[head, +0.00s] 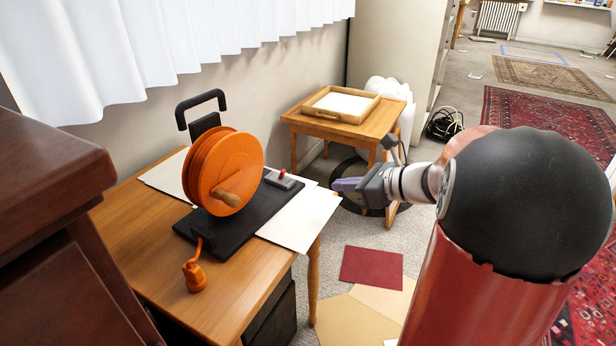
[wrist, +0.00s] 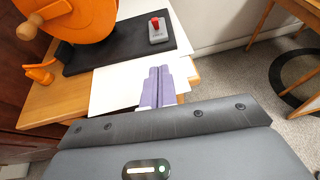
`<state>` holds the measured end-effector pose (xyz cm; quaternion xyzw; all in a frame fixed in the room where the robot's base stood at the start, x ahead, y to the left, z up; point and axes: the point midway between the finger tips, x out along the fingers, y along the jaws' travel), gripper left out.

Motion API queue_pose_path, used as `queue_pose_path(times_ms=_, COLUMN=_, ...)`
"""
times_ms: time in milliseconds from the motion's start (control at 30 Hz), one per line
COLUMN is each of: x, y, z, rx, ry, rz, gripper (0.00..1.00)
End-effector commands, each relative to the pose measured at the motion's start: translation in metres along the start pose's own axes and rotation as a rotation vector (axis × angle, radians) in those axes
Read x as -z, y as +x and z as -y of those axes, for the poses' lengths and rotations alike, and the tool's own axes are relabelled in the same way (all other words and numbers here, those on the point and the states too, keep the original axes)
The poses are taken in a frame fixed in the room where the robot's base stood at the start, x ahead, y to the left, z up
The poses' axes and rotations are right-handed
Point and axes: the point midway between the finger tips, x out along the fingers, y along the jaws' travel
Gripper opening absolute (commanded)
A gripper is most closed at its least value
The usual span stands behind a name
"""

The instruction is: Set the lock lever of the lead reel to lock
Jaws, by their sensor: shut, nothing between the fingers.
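The lead reel (head: 222,170) is an orange drum with a wooden crank knob, standing on a black base (head: 238,221) on a wooden table. The lock lever (head: 282,174) is a small red lever on a grey block at the right part of the base. In the wrist view the red lever (wrist: 155,22) shows upright on its grey block, ahead of my fingers. My gripper (head: 347,185) is shut and empty, to the right of the reel and apart from the lever. In the wrist view its purple fingers (wrist: 158,85) are together over the white sheet. Lever markings are too small to read.
White sheets (head: 303,219) lie under the base. An orange clamp-like piece (head: 194,273) stands at the table's front. A small wooden table (head: 361,126) with a tray (head: 341,104) stands behind. A dark brown cabinet (head: 50,190) is at the left.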

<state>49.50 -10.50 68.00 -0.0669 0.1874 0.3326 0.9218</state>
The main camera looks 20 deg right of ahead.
Motion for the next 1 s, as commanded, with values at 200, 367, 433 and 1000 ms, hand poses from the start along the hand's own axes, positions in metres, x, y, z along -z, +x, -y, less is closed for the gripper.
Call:
queue_pose_path(times_ms=200, x=0.001, y=0.031, z=-0.001, rx=-0.007, ry=-0.002, rz=-0.001, gripper=0.0)
queue_pose_path(times_ms=367, x=0.001, y=0.066, z=-0.001, rx=-0.006, ry=-0.001, rz=-0.001, gripper=0.0)
queue_pose_path(times_ms=433, x=0.001, y=0.081, z=-0.002, rx=-0.006, ry=-0.001, rz=-0.001, gripper=0.0)
queue_pose_path(times_ms=1000, x=-0.028, y=0.126, z=-0.001, rx=-0.001, ry=-0.001, rz=-0.001, gripper=0.0)
